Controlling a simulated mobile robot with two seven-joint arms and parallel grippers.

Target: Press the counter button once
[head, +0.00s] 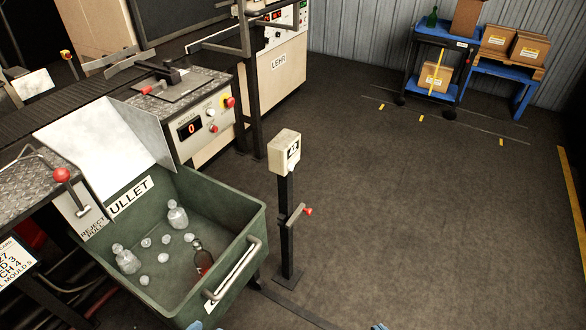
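A cream box (285,150) with a small dark-digit display stands on a black post in the middle of the head view. A pale round knob (293,167) shows low on its front. To its left, a machine panel (205,125) carries a red digital display (190,128) reading 0, a white button (210,112), and red buttons. I cannot tell for sure which is the counter. Only small blue-grey tips of my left gripper (195,325) and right gripper (380,327) show at the bottom edge, well below both. Their fingers are not clear, and nothing is seen touching the box.
A green cullet bin (240,225) with glass bottles and lumps stands left of the post. A red-tipped lever (307,212) sticks out from the post. A blue cart (432,85) and a blue table (500,72) with cartons stand at the back right. The floor at right is clear.

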